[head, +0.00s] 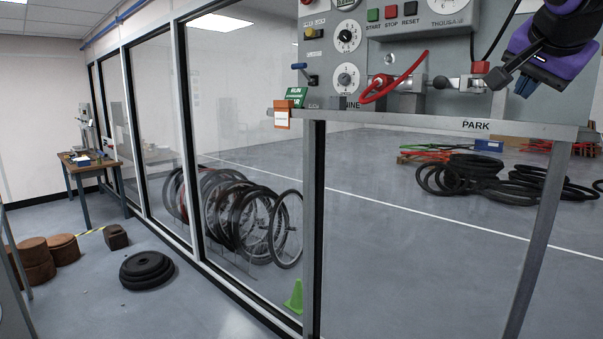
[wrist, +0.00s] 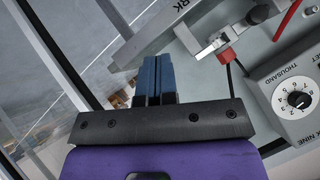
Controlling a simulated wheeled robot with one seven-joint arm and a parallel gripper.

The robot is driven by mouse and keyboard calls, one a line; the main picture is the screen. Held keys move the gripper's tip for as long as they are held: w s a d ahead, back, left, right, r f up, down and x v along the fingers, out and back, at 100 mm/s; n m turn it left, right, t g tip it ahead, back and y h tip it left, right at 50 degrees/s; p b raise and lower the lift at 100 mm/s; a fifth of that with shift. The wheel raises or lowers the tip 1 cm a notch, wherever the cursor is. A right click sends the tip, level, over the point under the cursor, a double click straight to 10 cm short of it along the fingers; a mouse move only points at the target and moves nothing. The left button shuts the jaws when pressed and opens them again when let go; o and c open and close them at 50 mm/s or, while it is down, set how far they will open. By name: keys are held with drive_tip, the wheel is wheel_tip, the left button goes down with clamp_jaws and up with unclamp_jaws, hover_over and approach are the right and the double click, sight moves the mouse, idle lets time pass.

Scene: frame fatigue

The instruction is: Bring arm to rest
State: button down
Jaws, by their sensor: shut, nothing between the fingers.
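My gripper (head: 524,84) shows at the top right of the head view, purple and black with blue fingers. It is in the air above the right part of the bench shelf marked PARK (head: 476,125). In the wrist view the blue fingers (wrist: 157,82) lie side by side, shut, with nothing seen between them. The shelf edge with its lettering (wrist: 165,20) runs past the fingertips in that view, apart from them as far as I can tell.
A control panel (head: 345,20) with dials and buttons stands behind the shelf. Wheels (head: 240,218) and a green cone (head: 294,297) are beyond the glass.

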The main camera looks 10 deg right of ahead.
drive_tip(key=s+a+f+n+g+y, duration=0.2)
drive_tip(key=s+a+f+n, duration=0.4)
drive_tip(key=f, duration=0.4)
drive_tip(key=s+a+f+n+g+y, duration=0.1)
drive_tip(key=s+a+f+n+y, duration=0.2)
drive_tip(key=s+a+f+n, duration=0.3)
wheel_tip(320, 180, down, 5)
drive_tip(key=shift+s+a+f+n+g, duration=0.2)
drive_tip(key=shift+s+a+n+g, duration=0.15)
drive_tip(key=shift+s+n, duration=0.4)
